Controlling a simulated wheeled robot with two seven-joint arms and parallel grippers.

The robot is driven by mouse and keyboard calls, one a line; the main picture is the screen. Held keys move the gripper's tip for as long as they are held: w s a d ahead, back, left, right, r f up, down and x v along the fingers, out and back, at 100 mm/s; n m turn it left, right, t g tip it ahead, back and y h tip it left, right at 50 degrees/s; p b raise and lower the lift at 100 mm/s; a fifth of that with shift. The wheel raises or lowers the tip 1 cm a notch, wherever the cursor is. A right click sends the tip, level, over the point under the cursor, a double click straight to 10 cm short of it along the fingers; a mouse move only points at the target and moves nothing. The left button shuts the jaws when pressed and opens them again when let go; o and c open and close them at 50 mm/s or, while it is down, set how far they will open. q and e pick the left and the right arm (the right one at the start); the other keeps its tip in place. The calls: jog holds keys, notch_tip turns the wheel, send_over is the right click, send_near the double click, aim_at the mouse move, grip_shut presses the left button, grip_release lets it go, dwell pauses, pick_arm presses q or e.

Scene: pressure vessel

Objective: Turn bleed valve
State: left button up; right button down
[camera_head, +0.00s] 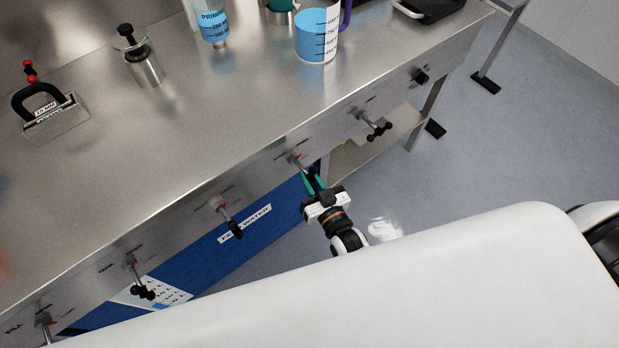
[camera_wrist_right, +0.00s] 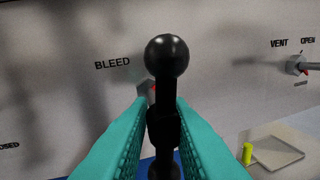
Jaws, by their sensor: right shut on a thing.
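The bleed valve handle (camera_wrist_right: 166,100) is a black bar with a round knob on top, standing upright in the right wrist view in front of a panel marked BLEED. In the head view the valve's stem (camera_head: 295,160) sticks out of the front panel of the steel bench. My right gripper (camera_wrist_right: 163,135) has its teal fingers on both sides of the handle, shut on it below the knob. In the head view my right gripper (camera_head: 313,182) is at the panel, and its fingers hide most of the handle. My left gripper is not in view.
Other valves sit along the same panel, including one to the left (camera_head: 231,222) and the vent valve (camera_wrist_right: 296,65) to the right. Beakers and tools stand on the bench top (camera_head: 230,110). Floor to the right is clear.

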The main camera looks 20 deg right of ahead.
jog(key=shift+s+d+f+n, duration=0.1)
jog(key=shift+d+f+n, duration=0.2)
jog(key=shift+n, duration=0.3)
jog(key=shift+r, duration=0.15)
jog(key=c, duration=1.5)
grip_release()
jog(key=shift+s, duration=0.25)
jog(key=s, duration=0.3)
jog(key=s+d, duration=0.1)
jog(key=s, duration=0.3)
jog(key=s+d+b, duration=0.1)
jog(key=s, duration=0.3)
jog(key=shift+s, duration=0.15)
